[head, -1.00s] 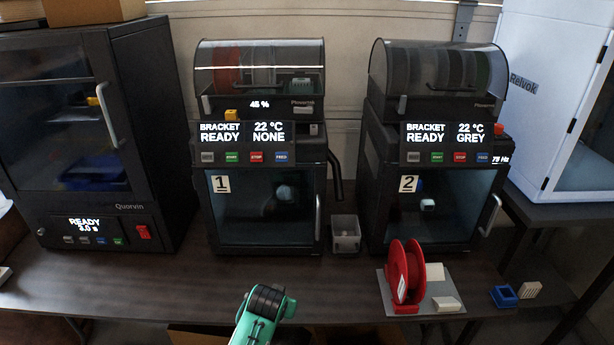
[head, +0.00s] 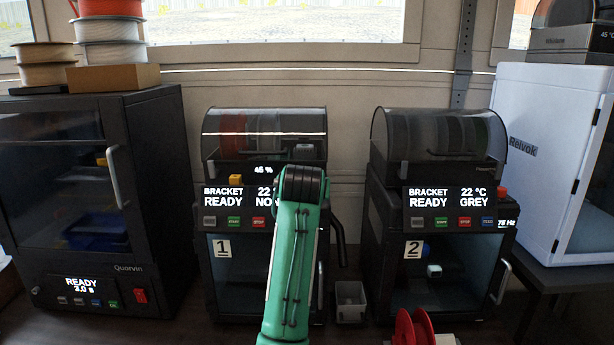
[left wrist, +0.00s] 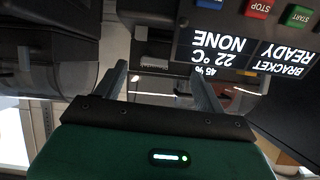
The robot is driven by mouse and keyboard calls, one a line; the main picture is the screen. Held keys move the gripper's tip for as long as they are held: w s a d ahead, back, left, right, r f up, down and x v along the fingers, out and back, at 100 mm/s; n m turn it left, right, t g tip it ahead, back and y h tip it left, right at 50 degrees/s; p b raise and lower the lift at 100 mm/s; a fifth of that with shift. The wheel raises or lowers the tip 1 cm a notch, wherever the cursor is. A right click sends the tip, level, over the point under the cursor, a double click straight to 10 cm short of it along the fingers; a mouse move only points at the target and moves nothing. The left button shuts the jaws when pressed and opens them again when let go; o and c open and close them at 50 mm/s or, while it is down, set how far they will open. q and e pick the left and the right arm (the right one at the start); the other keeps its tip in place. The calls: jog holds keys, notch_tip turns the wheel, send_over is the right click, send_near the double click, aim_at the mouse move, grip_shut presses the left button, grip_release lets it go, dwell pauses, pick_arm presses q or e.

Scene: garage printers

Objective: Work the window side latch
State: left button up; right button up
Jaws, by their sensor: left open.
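No part that I can name for certain as the window side latch shows. Printer 1 (head: 222,290) has a dark hood with a clear curved cover (head: 225,135) on top; small upright tabs sit on the hood fronts, one at printer 2 (head: 404,170). My left arm rises in front of printer 1 in the head view and hides the right part of its display and its hood front. In the left wrist view, my left gripper (left wrist: 157,73) is open and empty, its fingers close to printer 1's upside-down display (left wrist: 235,50). My right gripper is not in view.
Printer 2 (head: 375,270) stands to the right, with a small grey bin (head: 350,312) between the two printers. A dark Quorvin cabinet (head: 165,190) stands left and a white Relvok cabinet (head: 545,120) right. Windows (head: 270,20) line the back wall.

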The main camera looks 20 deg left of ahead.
pick_arm(q)
notch_tip(320, 180, up, 4)
jog(key=p+x, duration=0.1)
jog(key=x, duration=0.3)
jog(key=p+x, duration=0.1)
jog(key=x, duration=0.3)
jog(key=r+p+x, duration=0.1)
jog(key=x, duration=0.3)
jog(key=shift+w+d+p, duration=0.25)
jog(key=shift+w+p, duration=0.1)
jog(key=shift+p, duration=0.05)
jog(key=shift+x, duration=0.9)
jog(key=shift+t, duration=0.3)
jog(key=c, duration=0.9)
